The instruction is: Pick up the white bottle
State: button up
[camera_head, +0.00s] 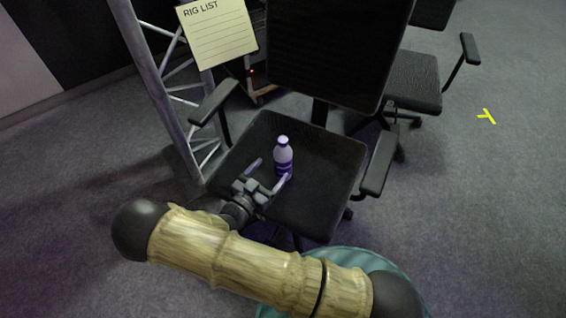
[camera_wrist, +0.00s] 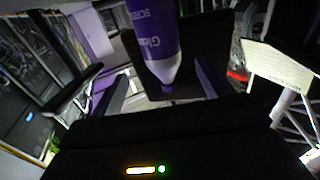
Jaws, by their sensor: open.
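The white bottle (camera_head: 283,155), with a purple label and a white cap, stands upright on the black seat of an office chair (camera_head: 325,165). My gripper (camera_head: 272,170) is open at the near side of the bottle, with one finger to its left and the other close by its lower right. In the wrist view the bottle (camera_wrist: 155,40) appears upside down at the top, between the two fingers of my gripper (camera_wrist: 160,92). I cannot tell whether a finger touches it.
The chair's armrests (camera_head: 379,162) and backrest (camera_head: 338,50) flank the seat. A metal truss (camera_head: 165,85) stands at left with a "RIG LIST" sheet (camera_head: 217,32) beside it. Another chair (camera_head: 415,80) stands behind. Open floor lies at right, with a yellow mark (camera_head: 486,116).

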aim_at(278, 162)
jog(key=x, duration=0.5)
jog(key=shift+b, duration=0.35)
jog(key=x, duration=0.1)
jog(key=b+x, duration=0.1)
jog(key=x, duration=0.2)
jog(key=shift+w+a+f+b, duration=0.1)
jog(key=shift+w+f+b, duration=0.15)
jog(key=shift+b, duration=0.15)
jog(key=shift+w+d+r, duration=0.1)
jog(key=shift+w+d, duration=0.15)
jog(key=shift+w, duration=0.1)
jog(key=shift+c, duration=0.2)
jog(key=c, duration=1.2)
notch_tip(278, 162, up, 10)
jog(key=p, duration=0.3)
jog(key=shift+c, duration=0.2)
